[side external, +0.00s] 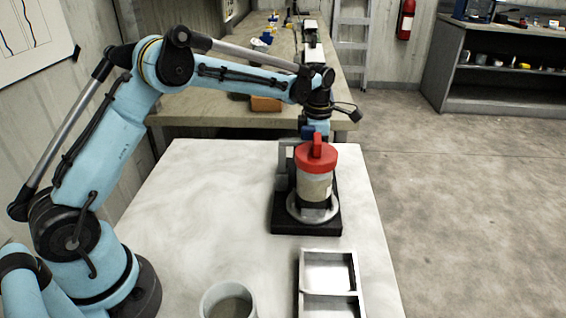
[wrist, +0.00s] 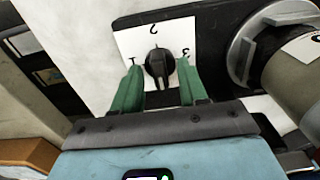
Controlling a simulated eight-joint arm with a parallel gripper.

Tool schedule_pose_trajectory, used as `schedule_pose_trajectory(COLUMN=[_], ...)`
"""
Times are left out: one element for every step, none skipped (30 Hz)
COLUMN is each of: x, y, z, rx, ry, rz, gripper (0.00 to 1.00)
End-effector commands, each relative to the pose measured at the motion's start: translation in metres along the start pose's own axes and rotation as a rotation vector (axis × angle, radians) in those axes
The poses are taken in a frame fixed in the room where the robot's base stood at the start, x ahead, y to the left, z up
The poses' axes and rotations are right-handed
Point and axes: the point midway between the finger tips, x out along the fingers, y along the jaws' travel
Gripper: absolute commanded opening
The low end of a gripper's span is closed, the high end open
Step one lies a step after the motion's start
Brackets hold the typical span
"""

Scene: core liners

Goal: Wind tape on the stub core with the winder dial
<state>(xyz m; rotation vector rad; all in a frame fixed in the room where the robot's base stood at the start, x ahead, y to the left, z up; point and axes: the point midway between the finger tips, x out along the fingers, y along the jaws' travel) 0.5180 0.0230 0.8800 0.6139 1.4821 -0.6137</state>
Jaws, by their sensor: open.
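The winder dial (wrist: 158,68) is a black knob on a white plate marked 1, 2 and 3 in the wrist view. My gripper (wrist: 160,78) is open, its two green fingers on either side of the dial; I cannot tell if they touch it. I cannot tell for sure which number the knob points to. A pale core (wrist: 296,72) sits in a grey round holder on the winder, right of the dial. In the side external view a red handled cap (side external: 316,157) tops the core (side external: 313,188) on the black winder base (side external: 330,222). There the dial and fingertips are hidden.
A round pale container (side external: 209,297) and a silver divided tray (side external: 303,285) stand at the near edge of the white table (side external: 215,210). The table's left middle is clear. A long bench (side external: 200,103) with an orange block (side external: 265,104) lies behind.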

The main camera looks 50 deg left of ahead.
Motion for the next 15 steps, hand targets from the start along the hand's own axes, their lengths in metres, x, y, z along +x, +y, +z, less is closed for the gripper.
schedule_pose_trajectory(x=[-0.0001, -0.0001, -0.0001, -0.0002, -0.0002, -0.0003, -0.0003, -0.0003, -0.0003, -0.0004, -0.0004, -0.0004, -0.0004, -0.0004, -0.0005], y=[0.0000, 0.0000, 0.0000, 0.0000, 0.0000, 0.0000, 0.0000, 0.0000, 0.0000, 0.0000, 0.0000, 0.0000, 0.0000, 0.0000, 0.0000], z=[0.0000, 0.0000, 0.0000, 0.0000, 0.0000, 0.0000, 0.0000, 0.0000, 0.0000, 0.0000, 0.0000, 0.0000, 0.0000, 0.0000, 0.0000], rx=[0.000, 0.000, 0.000, 0.000, 0.000, 0.000, 0.000, 0.000, 0.000, 0.000, 0.000, 0.000, 0.000, 0.000, 0.000], ry=[0.000, 0.000, 0.000, 0.000, 0.000, 0.000, 0.000, 0.000, 0.000, 0.000, 0.000, 0.000, 0.000, 0.000, 0.000], rz=[0.000, 0.000, 0.000, 0.000, 0.000, 0.000, 0.000, 0.000, 0.000, 0.000, 0.000, 0.000, 0.000, 0.000, 0.000], gripper=[0.43, 0.43, 0.43, 0.38, 0.33, 0.27, 0.23, 0.18, 0.12, 0.07, 0.03, 0.00, 0.00, 0.00, 0.00])
